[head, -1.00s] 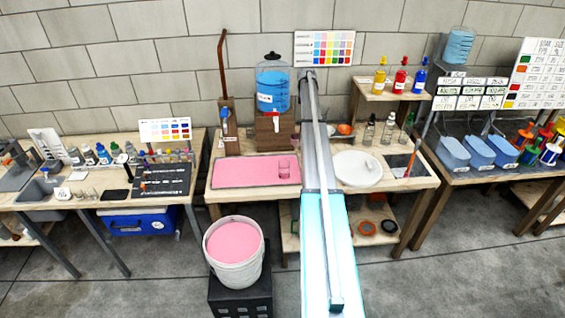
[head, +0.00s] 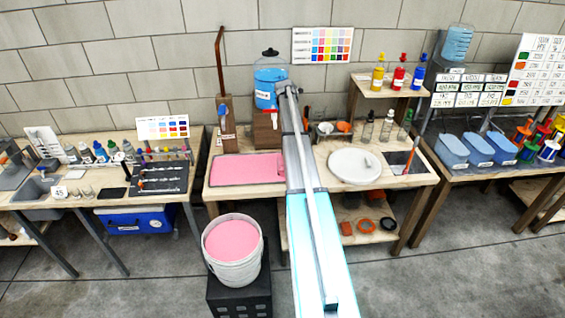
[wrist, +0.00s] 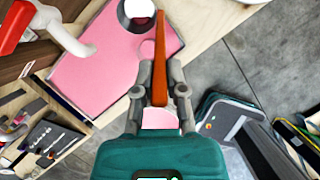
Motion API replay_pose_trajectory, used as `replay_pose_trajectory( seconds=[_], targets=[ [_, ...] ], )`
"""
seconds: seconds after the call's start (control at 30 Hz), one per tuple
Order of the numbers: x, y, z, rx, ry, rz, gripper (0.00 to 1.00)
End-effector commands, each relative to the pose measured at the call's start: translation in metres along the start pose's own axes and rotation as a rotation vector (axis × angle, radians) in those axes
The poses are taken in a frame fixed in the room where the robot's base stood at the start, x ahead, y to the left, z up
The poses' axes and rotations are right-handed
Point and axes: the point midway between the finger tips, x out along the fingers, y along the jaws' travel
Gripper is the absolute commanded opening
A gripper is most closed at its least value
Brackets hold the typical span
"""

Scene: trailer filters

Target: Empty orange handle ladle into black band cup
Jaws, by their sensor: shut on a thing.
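In the wrist view my gripper (wrist: 160,85) is shut on the orange handle (wrist: 160,50) of the ladle, which runs up the picture over the pink mat (wrist: 105,65). A round white shape with a dark ring (wrist: 138,12) shows beside the handle's far end, cut by the top edge. I cannot tell whether it is the black band cup, the ladle's bowl or both overlapping. The ladle's contents cannot be made out. In the head view my arm hides the gripper, the ladle and the cup; the pink mat (head: 245,168) shows left of the arm.
A bucket of pink liquid (head: 232,245) stands on a black crate before the table. The blue dispenser (head: 268,85) stands behind the mat; its white spout (wrist: 65,32) reaches in at upper left of the wrist view. A white round plate (head: 352,167) is right of my arm.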

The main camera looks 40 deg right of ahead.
Motion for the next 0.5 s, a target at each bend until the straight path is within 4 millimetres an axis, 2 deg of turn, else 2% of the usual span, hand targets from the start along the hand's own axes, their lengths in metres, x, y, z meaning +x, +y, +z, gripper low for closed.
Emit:
replay_pose_trajectory(
  seconds=[0.03, 0.4, 0.5],
  targets=[
    [0.0, -0.002, -0.012, -0.003, -0.025, 0.0, 0.0],
    [-0.009, -0.001, -0.059, -0.005, -0.21, 0.002, 0.0],
    [-0.012, 0.0, -0.061, -0.003, -0.233, 0.0, 0.0]
  ],
)
